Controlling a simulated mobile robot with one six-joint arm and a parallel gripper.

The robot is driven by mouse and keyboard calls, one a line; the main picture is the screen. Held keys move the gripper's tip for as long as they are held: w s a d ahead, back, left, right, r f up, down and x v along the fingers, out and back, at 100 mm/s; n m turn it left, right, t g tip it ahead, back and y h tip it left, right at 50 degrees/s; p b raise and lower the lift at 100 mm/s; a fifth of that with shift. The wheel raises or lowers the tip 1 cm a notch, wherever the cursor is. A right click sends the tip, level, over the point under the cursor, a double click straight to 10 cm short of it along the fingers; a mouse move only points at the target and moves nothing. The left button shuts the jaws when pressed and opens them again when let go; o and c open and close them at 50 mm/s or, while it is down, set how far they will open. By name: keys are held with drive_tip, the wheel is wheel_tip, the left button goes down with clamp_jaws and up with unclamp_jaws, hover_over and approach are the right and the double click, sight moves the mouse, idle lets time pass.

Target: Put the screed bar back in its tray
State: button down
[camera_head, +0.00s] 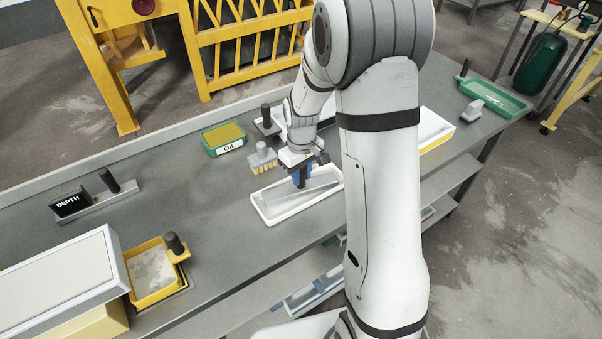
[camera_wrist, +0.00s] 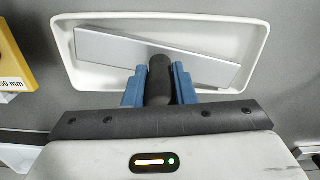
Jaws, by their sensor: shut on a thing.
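The screed bar (camera_head: 318,188) is a flat grey metal bar with a dark upright handle. In the wrist view the bar (camera_wrist: 112,47) lies slantwise across the white tray (camera_wrist: 256,35), within its rim as seen from above. The tray (camera_head: 262,211) stands on the bench in the head view. My gripper (camera_wrist: 159,84) has its blue fingers on both sides of the dark handle and is shut on it. In the head view my gripper (camera_head: 300,178) is over the tray. I cannot tell whether the bar touches the tray floor. My arm hides the tray's right end.
A brush (camera_head: 262,160) and a green OIL tray (camera_head: 224,139) stand behind the white tray. A yellow-edged white tray (camera_head: 434,128) is right of my arm. The DEPTH gauge (camera_head: 95,202) and a yellow box (camera_head: 153,272) are at left. Bench between them is clear.

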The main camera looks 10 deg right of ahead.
drive_tip(key=shift+f, duration=0.3)
drive_tip(key=c, duration=0.8)
unclamp_jaws()
drive_tip(key=shift+r, duration=0.15)
wheel_tip(320, 180, up, 7)
drive_tip(key=shift+b, duration=0.55)
drive_tip(key=shift+r, duration=0.3)
